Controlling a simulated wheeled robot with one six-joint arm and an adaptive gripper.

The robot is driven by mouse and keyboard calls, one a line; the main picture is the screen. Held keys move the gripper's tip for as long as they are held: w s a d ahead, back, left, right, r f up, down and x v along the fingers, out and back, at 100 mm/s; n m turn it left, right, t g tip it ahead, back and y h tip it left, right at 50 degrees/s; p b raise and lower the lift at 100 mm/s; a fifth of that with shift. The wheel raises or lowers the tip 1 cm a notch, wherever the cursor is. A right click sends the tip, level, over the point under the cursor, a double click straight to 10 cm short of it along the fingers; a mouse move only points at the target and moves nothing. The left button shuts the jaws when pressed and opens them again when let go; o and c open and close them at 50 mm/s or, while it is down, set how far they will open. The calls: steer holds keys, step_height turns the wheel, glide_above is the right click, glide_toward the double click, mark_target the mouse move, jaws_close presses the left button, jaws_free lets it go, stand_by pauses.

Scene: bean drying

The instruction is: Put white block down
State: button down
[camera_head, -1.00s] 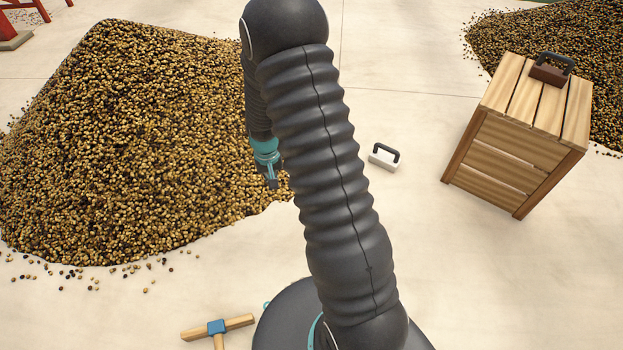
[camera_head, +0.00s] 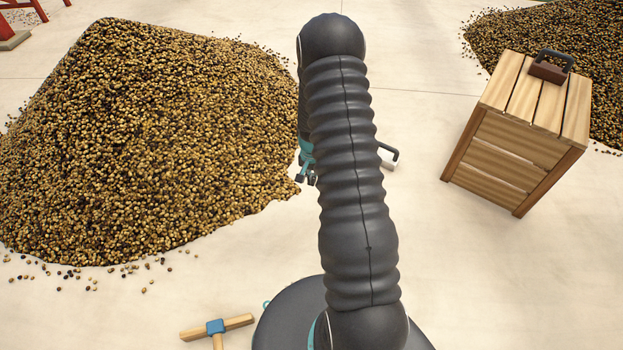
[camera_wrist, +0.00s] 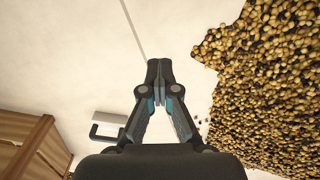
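The white block (camera_head: 389,166) with a black handle sits on the pale floor, just right of my arm in the head view, which hides part of it. In the wrist view the white block (camera_wrist: 108,117) lies left of my gripper, apart from it. My gripper (camera_wrist: 160,70) has its fingertips together with nothing between them. In the head view my gripper (camera_head: 306,179) shows only partly, left of the arm, near the right edge of the bean pile.
A large bean pile (camera_head: 140,140) fills the left. A wooden crate (camera_head: 510,150) stands at the right with a brown handled block (camera_head: 549,71) on top. Another pile (camera_head: 520,35) lies behind it. A wooden tool (camera_head: 216,328) lies at the front. Floor between is clear.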

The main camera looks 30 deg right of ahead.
steer(key=shift+a, duration=0.1)
steer(key=shift+s+a+r+p, duration=0.25)
steer(key=shift+s+a+r, duration=0.7)
steer(key=shift+a, duration=6.35)
steer(key=shift+s+a+r+p, duration=0.45)
steer(key=shift+a+r, duration=0.95)
steer(key=shift+a, duration=5.95)
steer(key=shift+s+a+r+p, duration=0.1)
steer(key=shift+s+a+r, duration=0.95)
steer(key=shift+a, duration=6.25)
steer(key=f+b, duration=0.4)
steer(key=f, duration=0.1)
steer(key=shift+w+f, duration=0.2)
steer(key=shift+f, duration=0.1)
